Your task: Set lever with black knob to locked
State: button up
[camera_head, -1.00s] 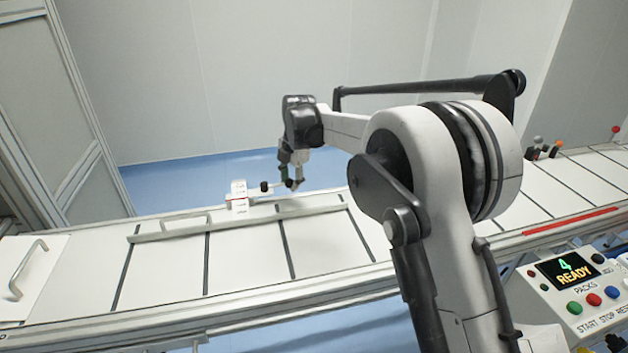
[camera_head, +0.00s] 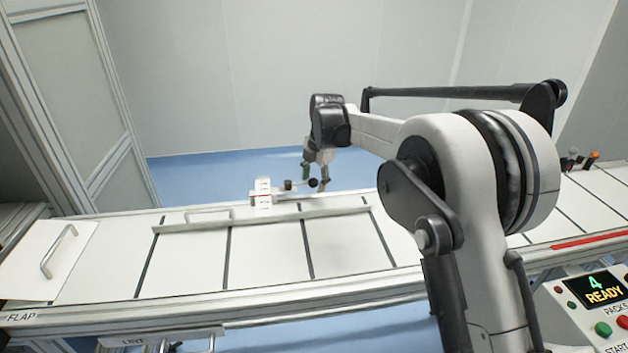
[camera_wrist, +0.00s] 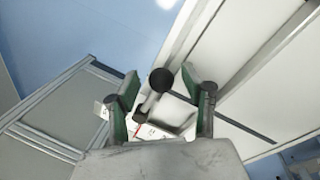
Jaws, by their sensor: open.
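The black knob (camera_head: 288,185) stands at the far side of the conveyor, just right of a small white and red label block (camera_head: 264,193). In the wrist view the black knob (camera_wrist: 161,80) sits on a short metal stem and shows between my two green-lined fingers. My gripper (camera_head: 317,183) is open, angled down beside the knob; it also shows in the wrist view (camera_wrist: 160,100). I see no contact between fingers and knob. Part of the label block (camera_wrist: 152,131) shows below the stem, partly hidden by my gripper. Its wording is not legible.
A long metal rail (camera_head: 260,221) runs along the conveyor bed in front of the lever. A flap with a handle (camera_head: 58,251) is at left. A control panel reading READY (camera_head: 590,300) is at lower right. Orange and grey knobs (camera_head: 592,156) stand far right.

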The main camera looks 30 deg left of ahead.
notch_tip(320, 180, up, 12)
jog(key=d, duration=0.2)
jog(key=shift+s, duration=0.4)
jog(key=shift+d+f, duration=0.1)
jog(key=shift+d, duration=0.05)
